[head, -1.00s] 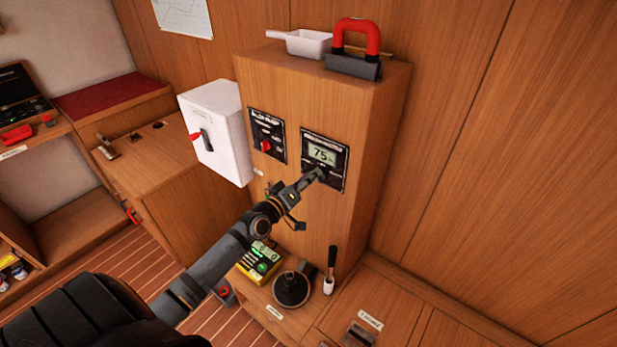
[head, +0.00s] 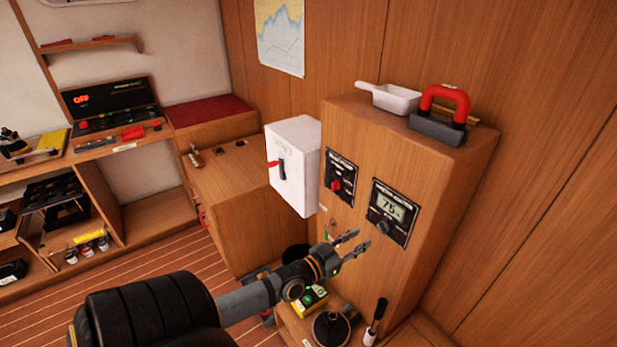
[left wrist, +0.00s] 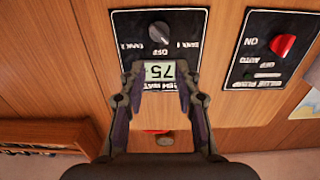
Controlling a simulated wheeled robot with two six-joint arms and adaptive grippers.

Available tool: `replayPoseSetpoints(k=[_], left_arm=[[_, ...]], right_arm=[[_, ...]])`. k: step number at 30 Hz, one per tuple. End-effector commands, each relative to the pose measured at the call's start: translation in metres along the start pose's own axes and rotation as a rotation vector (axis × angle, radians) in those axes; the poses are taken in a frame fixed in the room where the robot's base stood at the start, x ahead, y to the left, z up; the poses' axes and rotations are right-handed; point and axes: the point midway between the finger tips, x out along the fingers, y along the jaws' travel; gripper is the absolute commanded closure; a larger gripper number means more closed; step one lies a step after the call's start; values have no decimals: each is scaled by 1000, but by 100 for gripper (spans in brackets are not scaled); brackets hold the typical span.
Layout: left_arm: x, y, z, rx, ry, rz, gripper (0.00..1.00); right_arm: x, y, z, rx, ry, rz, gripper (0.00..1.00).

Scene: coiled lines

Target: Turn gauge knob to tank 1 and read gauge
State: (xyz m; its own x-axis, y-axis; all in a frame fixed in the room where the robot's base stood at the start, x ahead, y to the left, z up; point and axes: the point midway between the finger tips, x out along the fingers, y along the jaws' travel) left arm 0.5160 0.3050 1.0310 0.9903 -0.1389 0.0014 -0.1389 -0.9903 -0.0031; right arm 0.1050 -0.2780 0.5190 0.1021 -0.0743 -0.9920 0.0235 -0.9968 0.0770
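The black gauge panel (head: 397,215) is on the front of the wooden cabinet. Its lit display (head: 389,206) reads 75, and its dark round knob (head: 383,228) sits below. In the left wrist view the panel (left wrist: 190,50) appears upside down, with Tank 2, Off and Tank 1 labels around the knob (left wrist: 158,32). I cannot tell surely which label the knob points to. My left gripper (head: 358,242) is open and empty, in front of the panel and apart from the knob; its fingers (left wrist: 159,85) frame the display in the wrist view. My right gripper is not in view.
A bilge pump panel (head: 341,177) with a red knob is left of the gauge. A white box (head: 294,165) juts out farther left. A white scoop (head: 390,98) and red-handled tool (head: 444,103) lie on top.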

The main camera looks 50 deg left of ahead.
Motion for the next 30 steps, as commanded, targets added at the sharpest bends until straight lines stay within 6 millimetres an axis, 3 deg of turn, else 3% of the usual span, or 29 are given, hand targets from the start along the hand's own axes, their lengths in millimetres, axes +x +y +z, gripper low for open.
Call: replayPoseSetpoints(k=[3, 5, 14, 30], left_arm=[[-29, 0, -3, 0, -7, 2, 68], [-26, -6, 18, 4, -28, -15, 68], [-35, -28, 85, 27, -148, -68, 68], [-70, -54, 204, 47, -376, -144, 68]], right_arm=[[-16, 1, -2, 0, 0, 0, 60], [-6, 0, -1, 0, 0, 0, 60], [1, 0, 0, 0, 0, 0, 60], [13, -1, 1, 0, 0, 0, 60]])
